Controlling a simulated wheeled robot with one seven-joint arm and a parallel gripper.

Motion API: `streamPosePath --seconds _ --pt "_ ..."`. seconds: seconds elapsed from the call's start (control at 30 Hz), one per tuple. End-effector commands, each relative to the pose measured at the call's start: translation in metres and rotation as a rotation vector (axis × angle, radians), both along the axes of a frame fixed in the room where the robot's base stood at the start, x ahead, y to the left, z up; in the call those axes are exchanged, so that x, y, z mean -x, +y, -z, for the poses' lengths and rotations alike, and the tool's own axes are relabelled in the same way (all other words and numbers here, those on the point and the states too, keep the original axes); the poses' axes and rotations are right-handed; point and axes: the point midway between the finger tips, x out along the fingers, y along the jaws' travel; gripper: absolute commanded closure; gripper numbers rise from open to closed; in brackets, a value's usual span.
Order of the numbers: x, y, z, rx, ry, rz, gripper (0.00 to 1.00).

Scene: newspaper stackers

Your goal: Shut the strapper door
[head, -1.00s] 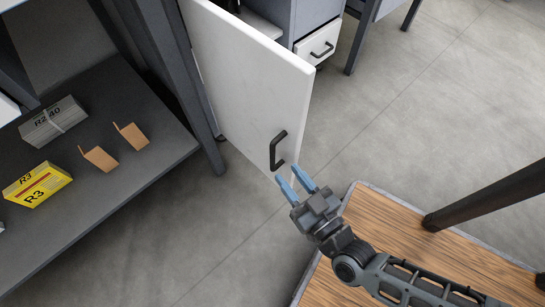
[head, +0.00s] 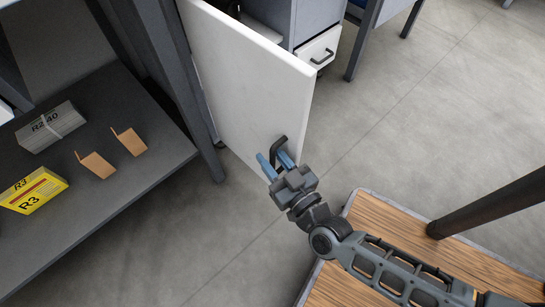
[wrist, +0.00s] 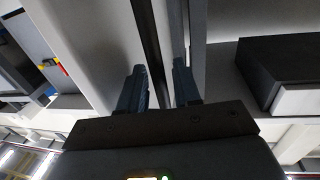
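The white strapper door (head: 245,85) stands open, swung out from the grey cabinet in the head view. Its dark bar handle (head: 279,146) is near the door's lower free edge. My gripper (head: 275,162) is at the handle with its two blue fingers apart, and the handle appears to lie between or just behind them. In the wrist view my gripper (wrist: 160,88) also shows its fingers apart, with a dark vertical bar running between them. I cannot tell whether the fingers touch the handle.
A dark shelf (head: 110,205) on the left holds a grey bundle (head: 50,127), a yellow R3 bundle (head: 35,190) and two small cardboard pieces (head: 113,153). A white drawer (head: 319,50) is behind the door. A wooden platform (head: 385,235) is at lower right. The floor between is clear.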

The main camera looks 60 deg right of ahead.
Motion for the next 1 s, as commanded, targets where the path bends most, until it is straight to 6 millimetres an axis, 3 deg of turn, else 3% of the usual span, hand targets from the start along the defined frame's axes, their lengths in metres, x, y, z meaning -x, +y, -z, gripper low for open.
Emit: streamPosePath --seconds 0.33,1.0 --pt "0.0002 0.0002 0.0001 0.000 0.000 0.000 1.00" --pt "0.0027 -0.0028 0.0007 0.000 0.001 -0.029 1.00"
